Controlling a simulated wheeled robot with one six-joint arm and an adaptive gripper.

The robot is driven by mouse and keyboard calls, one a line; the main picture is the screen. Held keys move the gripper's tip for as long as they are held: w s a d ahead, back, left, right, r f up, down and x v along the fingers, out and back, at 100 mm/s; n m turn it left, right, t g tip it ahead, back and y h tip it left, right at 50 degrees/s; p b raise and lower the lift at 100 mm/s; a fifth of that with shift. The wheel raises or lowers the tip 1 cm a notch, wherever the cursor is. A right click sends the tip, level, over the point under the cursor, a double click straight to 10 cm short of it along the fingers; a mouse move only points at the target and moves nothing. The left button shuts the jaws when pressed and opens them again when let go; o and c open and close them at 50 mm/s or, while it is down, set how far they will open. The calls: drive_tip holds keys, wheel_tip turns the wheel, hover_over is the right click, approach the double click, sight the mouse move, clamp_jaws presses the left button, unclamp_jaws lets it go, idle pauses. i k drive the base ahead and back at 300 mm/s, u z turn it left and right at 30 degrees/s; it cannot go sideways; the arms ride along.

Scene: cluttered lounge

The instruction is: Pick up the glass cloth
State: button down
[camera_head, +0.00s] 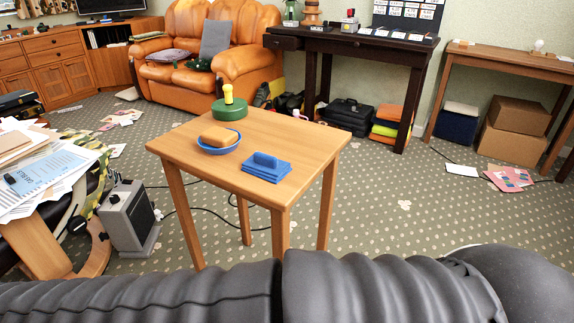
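A blue folded cloth (266,172), which looks like the glass cloth, lies on the small wooden table (298,142) near its front edge. A raised blue roll or fold sits on top of it. To its left on the table is a blue bowl (220,149) with a tan sponge-like block (219,136) in it. Behind them stands a green round object with a yellow knob (228,106). My dark arm crosses the bottom of the view. My gripper is not in view.
A grey box (128,218) stands on the floor left of the table, with cables nearby. A paper-covered table (35,180) is at the left. An orange leather sofa (250,61) and a dark side table (345,42) stand behind. The carpet right of the small table is mostly clear.

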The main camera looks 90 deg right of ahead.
sight(267, 167)
drive_tip(key=z, duration=3.1)
